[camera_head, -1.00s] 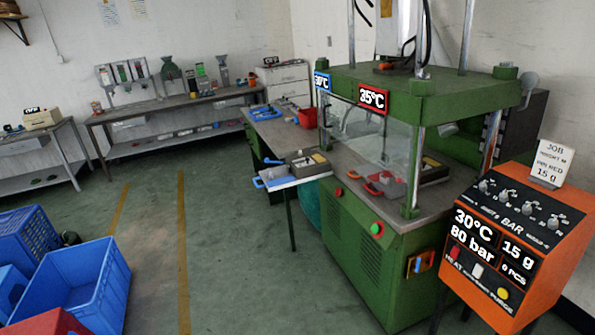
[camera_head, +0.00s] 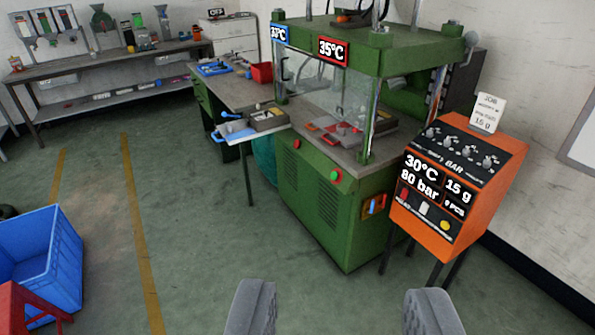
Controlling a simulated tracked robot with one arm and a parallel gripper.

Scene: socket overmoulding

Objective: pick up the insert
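My gripper (camera_head: 343,310) shows at the bottom of the view. Its two grey fingers are wide apart with only floor between them, so it is open and empty. I cannot make out the insert for certain. Small parts lie in a grey tray (camera_head: 268,119) at the left end of the green press (camera_head: 335,190), but they are too small to tell apart. The gripper is well in front of the press and apart from everything.
An orange control box (camera_head: 460,185) on legs stands right of the press. A workbench (camera_head: 225,88) adjoins the press behind. The green floor (camera_head: 200,240) between is clear.

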